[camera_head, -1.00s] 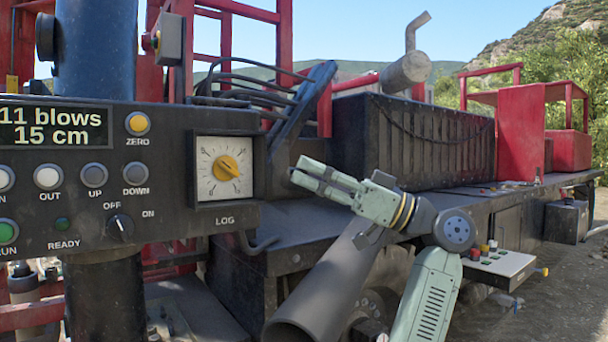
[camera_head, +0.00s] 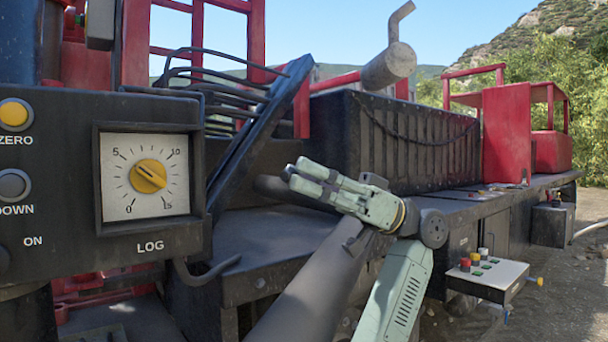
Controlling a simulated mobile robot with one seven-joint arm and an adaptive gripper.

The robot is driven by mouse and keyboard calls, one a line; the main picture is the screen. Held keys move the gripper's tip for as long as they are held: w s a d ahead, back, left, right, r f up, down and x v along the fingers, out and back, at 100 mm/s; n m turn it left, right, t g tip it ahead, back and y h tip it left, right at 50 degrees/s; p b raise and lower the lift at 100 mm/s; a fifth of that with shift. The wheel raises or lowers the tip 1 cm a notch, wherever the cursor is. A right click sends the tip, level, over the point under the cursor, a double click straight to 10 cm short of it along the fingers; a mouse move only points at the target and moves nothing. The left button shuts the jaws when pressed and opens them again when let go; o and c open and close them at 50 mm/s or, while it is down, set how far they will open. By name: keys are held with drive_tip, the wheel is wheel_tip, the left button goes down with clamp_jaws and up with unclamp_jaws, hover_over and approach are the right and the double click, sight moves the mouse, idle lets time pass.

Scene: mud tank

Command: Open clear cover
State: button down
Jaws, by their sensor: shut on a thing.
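A clear cover cannot be made out as a separate thing; any clear pane over the white LOG dial (camera_head: 148,206) is too faint to tell. The dial has a yellow knob (camera_head: 148,176) and sits in a raised black frame on the dark control panel (camera_head: 55,240) at left. My gripper (camera_head: 291,173), pale green, is right of the dial and apart from it, its fingers pointing left. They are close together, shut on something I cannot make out. A dark rounded bar (camera_head: 267,188) shows just behind the fingertips; I cannot tell whether they touch it.
A dark flat deck (camera_head: 262,232) lies below my gripper. Black cables (camera_head: 215,90) and a slanted dark bracket (camera_head: 262,128) stand between the panel and the ribbed black box (camera_head: 420,140). A small button box (camera_head: 488,274) juts out at lower right. Open ground lies right.

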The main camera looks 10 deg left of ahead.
drive_tip(key=shift+w+a+f+g+h, duration=0.1)
drive_tip(key=shift+w+a+g+h, duration=0.15)
drive_tip(key=shift+a+g+h, duration=0.4)
drive_tip(key=shift+a+t, duration=0.15)
drive_tip(key=shift+t, duration=0.1)
drive_tip(key=c, duration=1.9)
unclamp_jaws()
drive_tip(key=o, duration=0.3)
drive_tip(key=shift+s+a, duration=0.1)
drive_tip(key=shift+a, duration=0.2)
drive_tip(key=shift+o, duration=0.9)
drive_tip(key=v, duration=1.2)
drive_tip(key=shift+d+n, duration=0.2)
drive_tip(key=shift+n, duration=0.1)
